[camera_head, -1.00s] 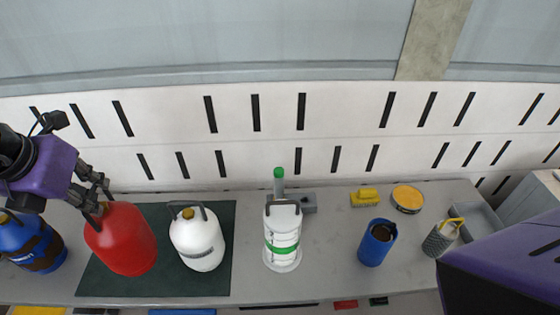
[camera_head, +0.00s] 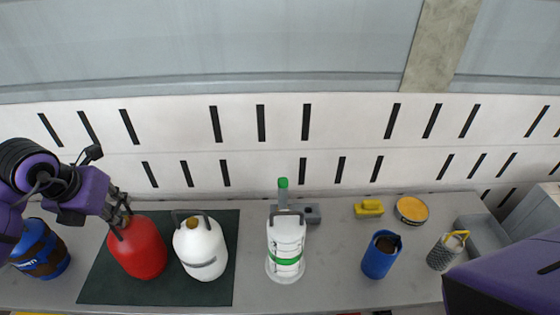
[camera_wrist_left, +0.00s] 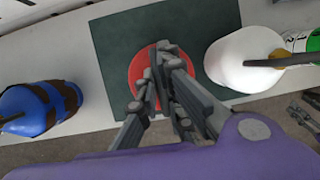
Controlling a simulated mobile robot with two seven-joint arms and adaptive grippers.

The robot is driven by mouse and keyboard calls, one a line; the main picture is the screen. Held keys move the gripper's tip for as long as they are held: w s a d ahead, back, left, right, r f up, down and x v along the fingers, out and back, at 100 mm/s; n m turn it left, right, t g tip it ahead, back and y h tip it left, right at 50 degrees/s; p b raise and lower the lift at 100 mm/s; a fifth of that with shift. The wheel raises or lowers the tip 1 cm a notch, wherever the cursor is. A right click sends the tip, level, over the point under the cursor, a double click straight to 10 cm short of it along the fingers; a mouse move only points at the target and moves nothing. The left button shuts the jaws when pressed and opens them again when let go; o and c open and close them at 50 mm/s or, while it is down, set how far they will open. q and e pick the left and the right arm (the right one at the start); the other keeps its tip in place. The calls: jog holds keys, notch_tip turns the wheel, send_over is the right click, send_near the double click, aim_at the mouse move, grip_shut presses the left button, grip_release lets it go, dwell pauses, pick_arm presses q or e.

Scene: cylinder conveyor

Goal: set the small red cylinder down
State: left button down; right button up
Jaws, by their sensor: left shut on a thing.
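The small red cylinder (camera_head: 143,257) is upright over the left part of a dark green mat (camera_head: 221,292). My left gripper (camera_head: 120,217) is shut on its top. I cannot tell for certain whether its base touches the mat. In the left wrist view the red cylinder (camera_wrist_left: 136,70) lies behind my left gripper's fingers (camera_wrist_left: 161,62), which hide much of it.
A white cylinder (camera_head: 201,252) stands close right of the red one on the mat. A blue cylinder (camera_head: 47,247) stands to the left. Further right are a white-green canister (camera_head: 286,254), a blue cup (camera_head: 378,262), a yellow-topped tin (camera_head: 411,210) and a grey tray (camera_head: 487,246).

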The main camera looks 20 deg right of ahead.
pick_arm(q)
jog(key=shift+w+r, duration=0.1)
jog(key=shift+r, duration=0.15)
jog(key=c, duration=2.4)
grip_release()
jog(key=shift+f, duration=0.25)
jog(key=o, duration=0.5)
